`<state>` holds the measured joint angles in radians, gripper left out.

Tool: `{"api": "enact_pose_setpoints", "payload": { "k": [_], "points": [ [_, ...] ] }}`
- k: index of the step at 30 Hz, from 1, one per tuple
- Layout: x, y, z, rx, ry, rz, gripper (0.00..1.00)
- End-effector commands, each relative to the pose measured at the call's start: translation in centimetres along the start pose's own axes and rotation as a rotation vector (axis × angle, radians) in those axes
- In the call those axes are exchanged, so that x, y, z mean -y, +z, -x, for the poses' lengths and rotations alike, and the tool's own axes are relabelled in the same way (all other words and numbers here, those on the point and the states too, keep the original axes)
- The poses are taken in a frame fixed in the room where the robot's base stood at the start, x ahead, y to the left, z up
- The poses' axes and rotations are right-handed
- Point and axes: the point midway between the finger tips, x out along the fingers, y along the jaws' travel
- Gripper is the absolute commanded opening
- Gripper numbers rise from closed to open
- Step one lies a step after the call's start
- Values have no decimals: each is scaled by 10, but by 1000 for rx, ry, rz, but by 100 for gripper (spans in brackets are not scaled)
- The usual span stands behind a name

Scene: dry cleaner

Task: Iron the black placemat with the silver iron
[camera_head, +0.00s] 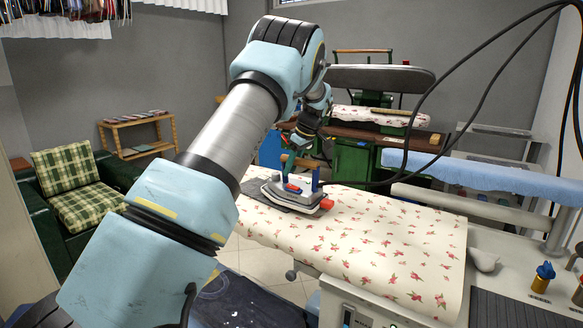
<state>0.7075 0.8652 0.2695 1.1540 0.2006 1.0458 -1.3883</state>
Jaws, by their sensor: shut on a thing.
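The silver iron (283,193), with blue and red parts, sits on the floral ironing board (385,235), toward its far left end. My gripper (302,158) is above it and shut on the iron's brown handle. My arm comes in from the lower left and hides the left part of the board.
A dark ribbed mat (505,306) and a blue-topped bottle (543,277) are at lower right. A blue-covered board (490,174) stands at right. Black cables (480,90) hang at upper right. A green plaid armchair (75,190) is at left. The board's right half is clear.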

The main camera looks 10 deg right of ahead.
Motion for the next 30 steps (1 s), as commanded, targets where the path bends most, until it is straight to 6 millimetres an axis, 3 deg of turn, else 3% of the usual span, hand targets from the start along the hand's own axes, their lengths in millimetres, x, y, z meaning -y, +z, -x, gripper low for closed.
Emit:
{"api": "enact_pose_setpoints", "payload": {
  "k": [30],
  "points": [
    [-2, 2, -8, -5, 9, 3, 0]
  ]
}}
